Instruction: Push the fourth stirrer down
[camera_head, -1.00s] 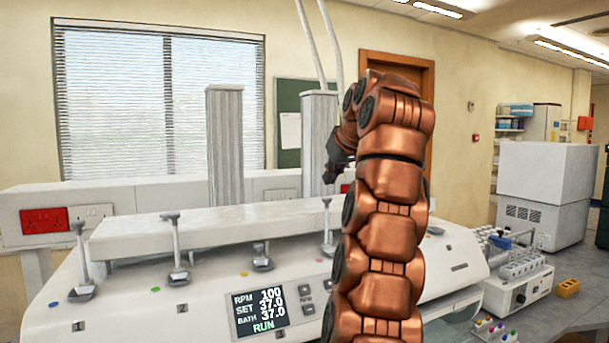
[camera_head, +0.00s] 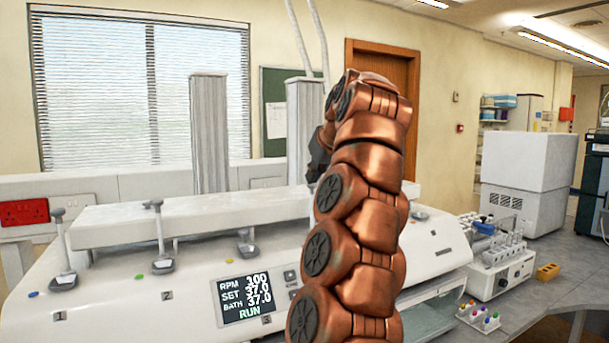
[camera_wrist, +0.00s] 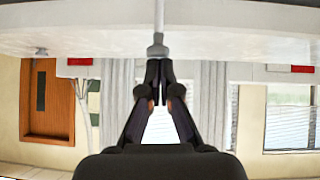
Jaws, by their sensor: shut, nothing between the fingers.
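A white bath machine with a row of metal stirrers fills the lower left of the head view. The first stirrer (camera_head: 62,250) and second stirrer (camera_head: 160,238) stand tall with knobs on top. The third stirrer (camera_head: 246,246) looks much shorter. My copper arm hides the fourth stirrer in the head view. My gripper (camera_head: 314,172), small and partly hidden there, is at the machine's back edge. In the upside-down wrist view, my gripper (camera_wrist: 159,64) is shut and empty, its tips right at a stirrer's knob (camera_wrist: 157,50). I cannot tell whether they touch.
The machine's front display (camera_head: 250,296) is lit. Two grey columns stand behind, one at left (camera_head: 209,130).

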